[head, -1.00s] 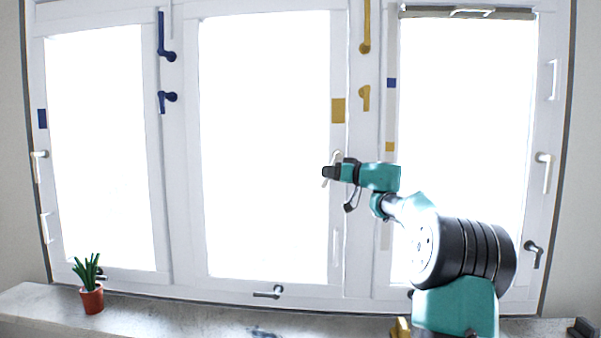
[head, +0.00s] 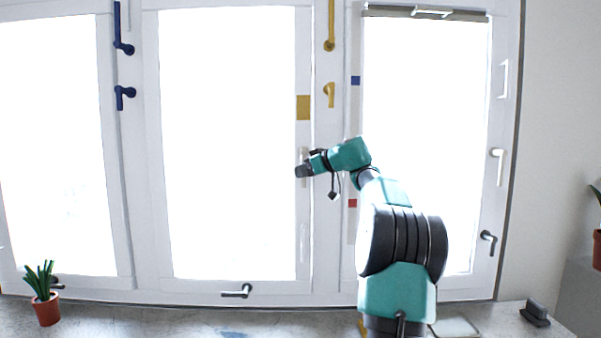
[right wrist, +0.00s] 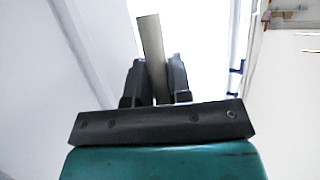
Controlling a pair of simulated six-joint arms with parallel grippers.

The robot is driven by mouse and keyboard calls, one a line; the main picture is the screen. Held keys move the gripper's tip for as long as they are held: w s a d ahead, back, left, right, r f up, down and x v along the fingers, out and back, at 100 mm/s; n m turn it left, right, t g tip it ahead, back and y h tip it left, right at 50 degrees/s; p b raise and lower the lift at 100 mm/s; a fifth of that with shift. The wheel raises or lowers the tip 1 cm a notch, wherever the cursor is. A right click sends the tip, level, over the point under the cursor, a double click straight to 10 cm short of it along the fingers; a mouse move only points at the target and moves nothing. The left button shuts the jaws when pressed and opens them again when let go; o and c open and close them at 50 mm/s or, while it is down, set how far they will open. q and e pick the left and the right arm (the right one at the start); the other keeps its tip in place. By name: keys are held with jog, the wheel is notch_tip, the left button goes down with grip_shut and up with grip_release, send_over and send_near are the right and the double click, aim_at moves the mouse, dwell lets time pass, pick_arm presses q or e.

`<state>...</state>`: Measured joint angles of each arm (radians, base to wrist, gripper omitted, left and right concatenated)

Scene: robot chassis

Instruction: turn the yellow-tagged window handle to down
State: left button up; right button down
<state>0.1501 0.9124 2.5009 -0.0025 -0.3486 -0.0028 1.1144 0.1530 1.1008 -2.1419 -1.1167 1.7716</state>
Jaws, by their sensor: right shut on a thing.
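The yellow tag (head: 303,107) is on the right-hand frame of the middle window. Below it is the pale window handle (head: 304,153); its upper part shows in the head view and looks close to upright. My right gripper (head: 304,171) covers its lower part. In the right wrist view, the handle's flat grey-beige bar (right wrist: 152,50) stands between the two dark fingers of my right gripper (right wrist: 155,80), which is shut on it. The bar leans slightly to the left there. My left gripper is not in view.
Yellow handles (head: 329,95) and blue handles (head: 124,97) are on the window posts. A dark handle (head: 238,291) is on the middle window's lower frame. A potted plant (head: 47,305) stands on the sill at left. A dark object (head: 535,313) lies at right.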

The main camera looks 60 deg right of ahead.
jog(key=shift+r, duration=0.1)
jog(key=c, duration=1.1)
grip_release()
jog(key=shift+o, duration=0.2)
jog(key=v, duration=1.7)
jog(key=shift+s, duration=0.15)
